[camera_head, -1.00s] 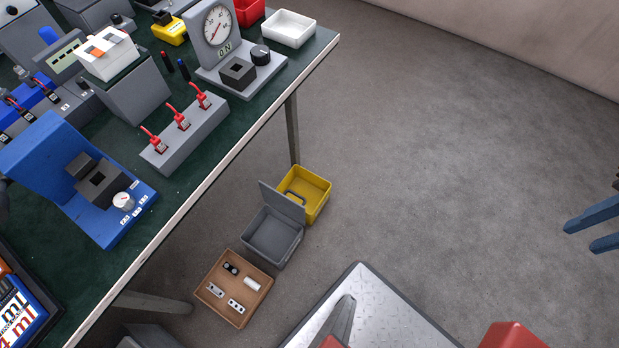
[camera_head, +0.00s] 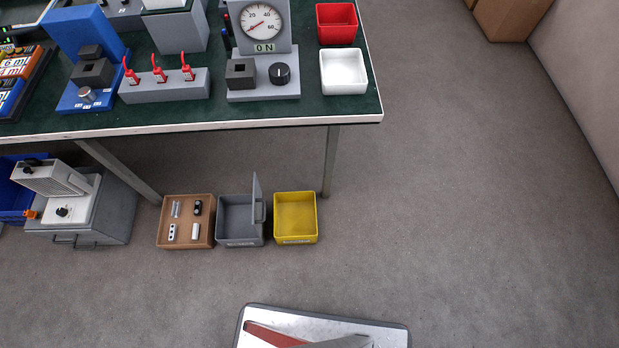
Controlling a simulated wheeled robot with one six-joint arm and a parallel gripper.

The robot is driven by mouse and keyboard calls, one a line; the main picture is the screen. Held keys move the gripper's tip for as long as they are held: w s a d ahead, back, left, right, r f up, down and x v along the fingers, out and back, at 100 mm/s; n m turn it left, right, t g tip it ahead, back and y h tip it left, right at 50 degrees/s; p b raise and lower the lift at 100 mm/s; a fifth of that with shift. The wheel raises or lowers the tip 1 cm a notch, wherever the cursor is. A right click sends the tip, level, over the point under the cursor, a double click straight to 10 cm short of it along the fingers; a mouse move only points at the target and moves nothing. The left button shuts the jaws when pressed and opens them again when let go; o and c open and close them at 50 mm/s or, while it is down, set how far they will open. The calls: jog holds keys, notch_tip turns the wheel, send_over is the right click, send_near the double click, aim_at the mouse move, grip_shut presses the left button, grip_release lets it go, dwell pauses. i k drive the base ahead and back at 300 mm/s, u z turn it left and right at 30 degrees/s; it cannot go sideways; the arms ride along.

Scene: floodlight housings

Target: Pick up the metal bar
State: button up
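A brown tray (camera_head: 186,242) stands on the floor below the table's front edge. It holds several small parts: a ridged silvery piece (camera_head: 175,209), a black piece (camera_head: 198,207), a grey piece with dark holes (camera_head: 172,232) and a pale cylinder (camera_head: 195,231). I cannot tell for sure which of these is the metal bar; the silvery piece looks the most metallic. My gripper is not in view. Only part of my own base and body shows at the bottom edge.
A grey box (camera_head: 240,240) with its lid raised and a yellow bin (camera_head: 296,240) stand right of the tray. A grey case (camera_head: 115,220) is to the left. The green-topped table (camera_head: 220,122) overhangs behind, with a leg (camera_head: 331,160). The floor at right is clear.

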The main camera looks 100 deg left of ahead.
aim_at(173, 227)
jog(key=i, duration=0.75)
jog(key=u, duration=4.4)
jog(key=k, duration=0.5)
jog(key=u, duration=1.2)
jog(key=i, duration=0.6)
jog(key=z, duration=0.7)
